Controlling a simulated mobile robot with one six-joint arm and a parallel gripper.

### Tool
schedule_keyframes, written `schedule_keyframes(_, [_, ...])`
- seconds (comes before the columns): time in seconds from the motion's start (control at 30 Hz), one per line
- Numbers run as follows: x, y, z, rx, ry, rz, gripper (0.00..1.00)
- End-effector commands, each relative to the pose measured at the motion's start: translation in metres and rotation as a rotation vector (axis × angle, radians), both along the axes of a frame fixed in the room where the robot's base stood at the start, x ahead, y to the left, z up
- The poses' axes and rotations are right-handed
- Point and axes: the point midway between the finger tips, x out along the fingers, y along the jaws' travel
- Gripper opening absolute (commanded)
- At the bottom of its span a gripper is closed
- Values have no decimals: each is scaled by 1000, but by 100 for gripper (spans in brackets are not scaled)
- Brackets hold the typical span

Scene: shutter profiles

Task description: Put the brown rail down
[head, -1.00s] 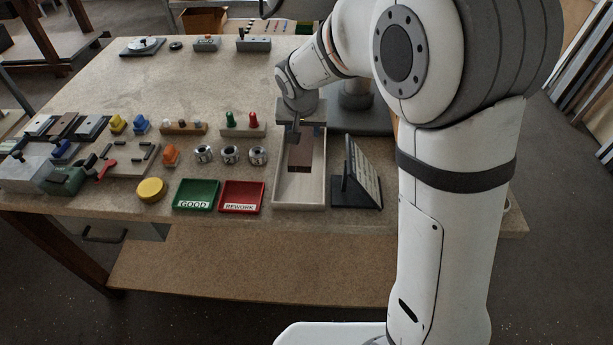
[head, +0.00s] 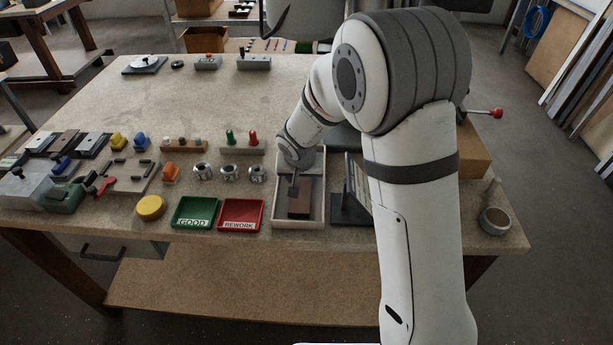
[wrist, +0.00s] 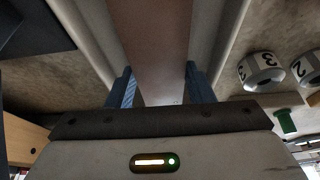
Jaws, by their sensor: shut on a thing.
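The brown rail (head: 300,201) shows as a short dark brown bar inside the outline of the pale tray (head: 275,222) at the table's front. My gripper (head: 293,188) is above its far part, pointing down. In the wrist view the brown rail (wrist: 155,35) runs up between the two blue fingertips of my gripper (wrist: 160,88), which is shut on it. The tray's pale walls (wrist: 88,35) run along both sides of the rail. I cannot tell whether the rail touches the tray floor.
A red REWORK tray (head: 240,217) and a green GOOD tray (head: 194,214) stand left of the pale tray. A dark tilted stand (head: 350,208) is close on its right. Numbered rings (head: 230,174) stand to the left. The table's middle back is clear.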

Motion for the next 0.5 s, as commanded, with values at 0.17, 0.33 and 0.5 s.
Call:
schedule_keyframes(0.17, [0,0,-2,0,0,0,51])
schedule_keyframes(0.33, [0,0,-2,0,0,0,65])
schedule_keyframes(0.5, [0,1,-2,0,0,1,69])
